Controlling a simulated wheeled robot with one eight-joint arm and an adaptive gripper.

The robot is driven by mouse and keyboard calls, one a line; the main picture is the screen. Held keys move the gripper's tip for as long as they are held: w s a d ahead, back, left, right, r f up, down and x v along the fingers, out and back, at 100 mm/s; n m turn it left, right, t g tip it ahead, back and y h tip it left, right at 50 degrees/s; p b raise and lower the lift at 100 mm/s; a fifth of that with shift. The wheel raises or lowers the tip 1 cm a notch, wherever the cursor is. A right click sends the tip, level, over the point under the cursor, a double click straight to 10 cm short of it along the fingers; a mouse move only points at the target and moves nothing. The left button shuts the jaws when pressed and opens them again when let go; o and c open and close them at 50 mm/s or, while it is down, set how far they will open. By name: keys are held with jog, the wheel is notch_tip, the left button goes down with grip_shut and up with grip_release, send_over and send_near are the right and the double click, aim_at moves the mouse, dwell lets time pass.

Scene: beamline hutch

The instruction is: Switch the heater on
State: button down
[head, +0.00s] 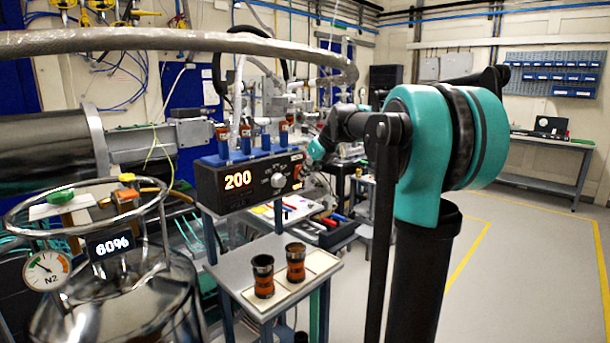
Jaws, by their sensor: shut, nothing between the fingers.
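The heater control box (245,182) is a black unit on a stand left of centre in the head view. Its display (238,180) reads 200 in orange. A round grey knob (278,181) sits on its front face. A small orange-red part (298,171), which looks like a switch, is at the face's right end. My gripper (306,163) is shut and empty, close beside the box's right end. I cannot tell whether it touches the box, and its fingertips are small and partly unclear.
Two amber-and-black vials (263,276) stand on a grey shelf (323,263) below the box. A steel vessel (120,300) with an 80% or 60% display is at the lower left. A thick hose (180,41) arches above. Open floor (530,270) lies right.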

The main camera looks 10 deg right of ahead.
jog(key=shift+r, duration=0.1)
jog(key=shift+r, duration=0.75)
